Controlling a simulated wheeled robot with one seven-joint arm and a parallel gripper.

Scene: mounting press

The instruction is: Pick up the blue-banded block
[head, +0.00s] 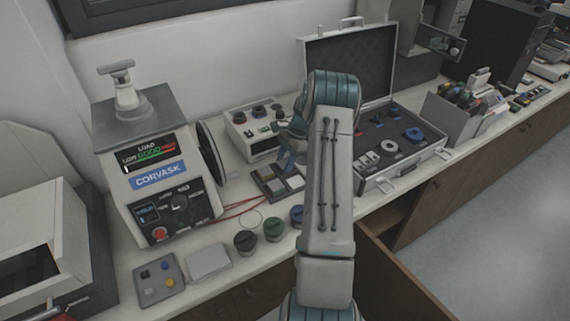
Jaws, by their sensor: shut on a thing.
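My gripper (287,160) is at mid-picture, left of my forearm, pointing down over a dark tray (262,185) with several small grey blocks (276,186). It is shut on a small block low at its fingertips, mostly hidden by the fingers and my arm. I cannot make out a blue band on it, nor whether it is clear of the tray. No other block in the tray shows a clear blue band.
A mounting press (155,175) stands left of the tray, with round jars (246,243) in front. A control box (250,130) is behind the tray. An open case (400,165) is to the right. An open cabinet door (395,275) juts out below the bench.

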